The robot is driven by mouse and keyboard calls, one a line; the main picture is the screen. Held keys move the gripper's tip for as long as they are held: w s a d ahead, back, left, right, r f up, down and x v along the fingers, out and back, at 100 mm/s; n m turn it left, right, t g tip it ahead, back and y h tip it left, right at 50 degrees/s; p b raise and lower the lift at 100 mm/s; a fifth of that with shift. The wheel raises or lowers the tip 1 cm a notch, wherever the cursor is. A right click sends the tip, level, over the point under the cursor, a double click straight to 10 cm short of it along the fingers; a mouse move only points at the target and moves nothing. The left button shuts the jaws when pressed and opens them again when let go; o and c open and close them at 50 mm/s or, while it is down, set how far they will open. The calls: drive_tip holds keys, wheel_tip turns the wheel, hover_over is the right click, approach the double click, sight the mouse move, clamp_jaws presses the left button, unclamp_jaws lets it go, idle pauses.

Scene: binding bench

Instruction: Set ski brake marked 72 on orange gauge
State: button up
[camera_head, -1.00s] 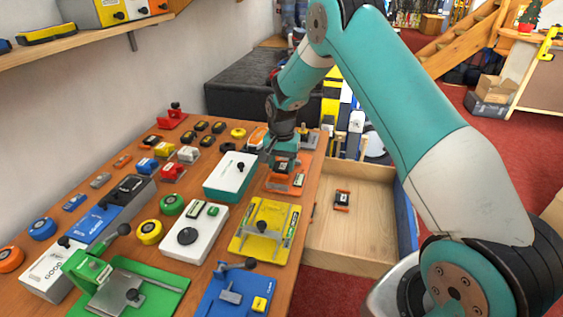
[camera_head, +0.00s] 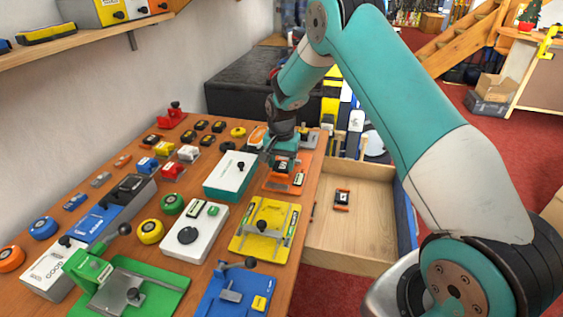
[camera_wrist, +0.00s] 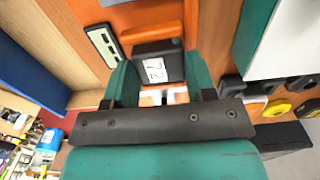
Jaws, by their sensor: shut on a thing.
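My gripper (camera_head: 282,166) is at the far right of the bench, over the orange gauge (camera_head: 271,187). In the wrist view, the teal fingers of my gripper (camera_wrist: 160,66) are shut on a black ski brake (camera_wrist: 148,50) with a white label reading 72. The brake lies against the orange gauge (camera_wrist: 120,15), beside its orange bar and a pale display strip. I cannot tell whether it is fully seated. My fingers partly hide the brake in the head view.
A teal and white box (camera_head: 230,176) stands close left of the gauge. A yellow fixture (camera_head: 265,228) is nearer on the bench. An open wooden drawer (camera_head: 350,240) at the right holds another black and orange brake (camera_head: 342,199). Several small parts cover the bench's left.

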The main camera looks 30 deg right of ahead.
drive_tip(key=shift+f+b, duration=0.35)
drive_tip(key=shift+f, duration=0.3)
idle(0.4)
drive_tip(key=o, duration=0.9)
drive_tip(key=shift+c, duration=1.4)
drive_tip(key=shift+r, duration=0.15)
wheel_tip(320, 180, up, 11)
drive_tip(key=p, duration=0.8)
drive_tip(key=shift+r, duration=0.15)
